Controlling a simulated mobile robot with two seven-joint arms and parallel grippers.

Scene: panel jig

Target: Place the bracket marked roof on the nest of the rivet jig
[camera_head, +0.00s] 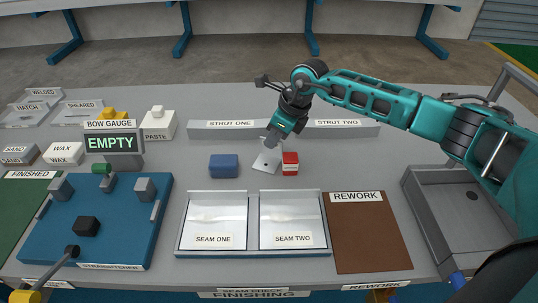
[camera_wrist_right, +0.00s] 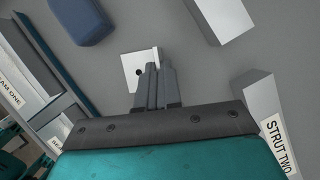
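A small pale metal bracket (camera_head: 266,161) with a dark hole lies at the middle of the bench, between a blue block and a red block. It also shows in the right wrist view (camera_wrist_right: 136,66); no marking on it can be read. My right gripper (camera_head: 271,143) reaches down over it from the upper right. In the wrist view its two fingers (camera_wrist_right: 156,70) are close together at the bracket's edge and seem to pinch it, covering part of it. Whether the bracket is clear of the bench cannot be told. No rivet jig label is readable. My left gripper is not in view.
The blue block (camera_head: 224,166) and red block (camera_head: 290,164) stand close by. Behind are the strut one (camera_head: 213,136) and strut two (camera_head: 364,131) bars. In front are the seam trays (camera_head: 253,252), a brown rework mat (camera_head: 369,232) and the blue straightener (camera_head: 130,238). A grey bin (camera_head: 425,215) is right.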

